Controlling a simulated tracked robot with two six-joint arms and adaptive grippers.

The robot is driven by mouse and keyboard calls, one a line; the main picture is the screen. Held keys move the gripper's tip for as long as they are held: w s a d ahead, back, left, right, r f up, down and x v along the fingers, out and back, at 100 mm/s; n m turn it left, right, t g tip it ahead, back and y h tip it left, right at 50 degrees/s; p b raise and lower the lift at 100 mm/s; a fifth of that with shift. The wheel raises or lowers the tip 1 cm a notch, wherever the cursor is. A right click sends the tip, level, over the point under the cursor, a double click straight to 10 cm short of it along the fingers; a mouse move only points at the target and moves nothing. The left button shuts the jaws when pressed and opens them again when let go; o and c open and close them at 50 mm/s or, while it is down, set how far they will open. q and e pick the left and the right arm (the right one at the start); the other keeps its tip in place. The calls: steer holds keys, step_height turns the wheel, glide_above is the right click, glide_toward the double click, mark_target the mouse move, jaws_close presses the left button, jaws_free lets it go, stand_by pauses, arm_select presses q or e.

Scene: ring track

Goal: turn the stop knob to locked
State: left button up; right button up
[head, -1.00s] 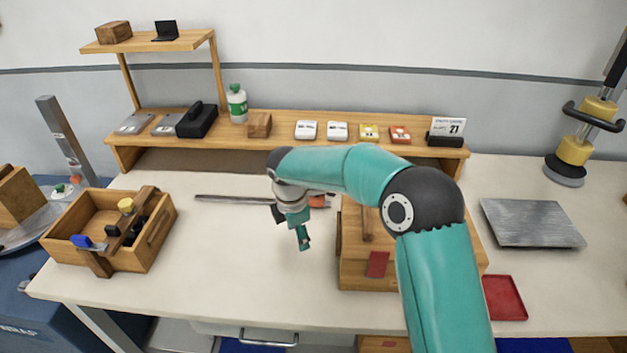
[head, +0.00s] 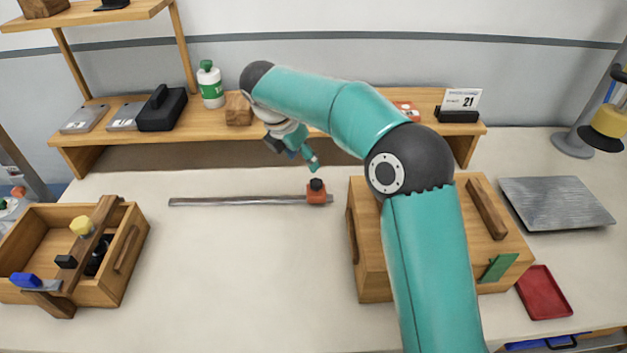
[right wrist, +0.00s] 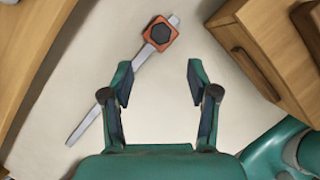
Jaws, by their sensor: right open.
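The stop is an orange block (head: 317,198) on a grey metal rail (head: 235,201) lying on the white table. A black knob (head: 316,185) sits on top of the block. In the right wrist view, the dark many-sided knob (right wrist: 160,34) and its orange block lie beyond the fingertips, roughly centred between them. My right gripper (head: 312,163) is just above and behind the knob in the head view, apart from it. Its two fingers (right wrist: 161,82) are spread, with only bare table between them. My left gripper is not in view. No lock marking is readable.
A wooden box (head: 370,275) with a bar and green tag stands right of the rail, partly behind my arm. A wooden shelf (head: 100,143) runs along the back. An open wooden tote (head: 125,265) is at left. The table's front middle is clear.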

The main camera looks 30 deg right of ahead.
mark_target(315, 183)
steer(key=x, duration=1)
steer(key=shift+s+d+f, duration=0.1)
steer(key=shift+s+f, duration=0.05)
steer(key=shift+f, duration=0.15)
